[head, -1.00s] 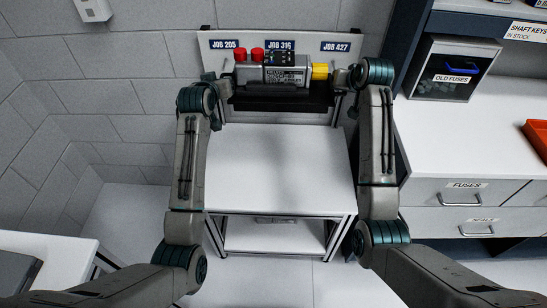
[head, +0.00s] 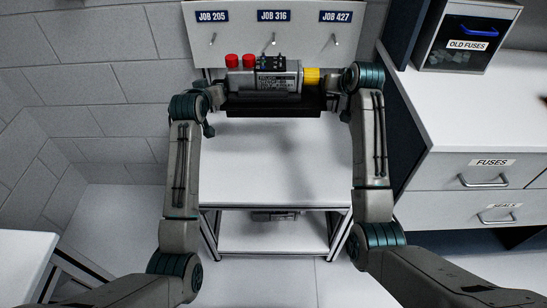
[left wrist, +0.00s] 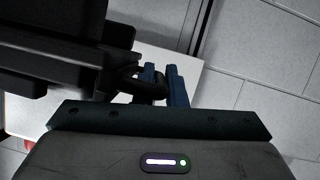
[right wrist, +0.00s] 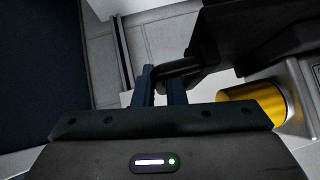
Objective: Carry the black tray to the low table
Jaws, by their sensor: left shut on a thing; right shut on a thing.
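The black tray (head: 274,106) is held level between my two arms, above the far part of the low white table (head: 270,178). A grey servo with a yellow end (head: 312,77) and red caps (head: 240,61) rides on it. My left gripper (head: 216,96) is shut on the tray's left handle, which shows between the blue fingers in the left wrist view (left wrist: 164,84). My right gripper (head: 335,92) is shut on the right handle, seen between the fingers in the right wrist view (right wrist: 160,84). The tray's underside contact is hidden from the head view.
A board with hooks and job labels (head: 274,32) stands behind the table. A white counter with drawers (head: 480,172) and a fuse box (head: 467,38) is close on the right. A grey block wall (head: 90,80) is on the left. The near tabletop is clear.

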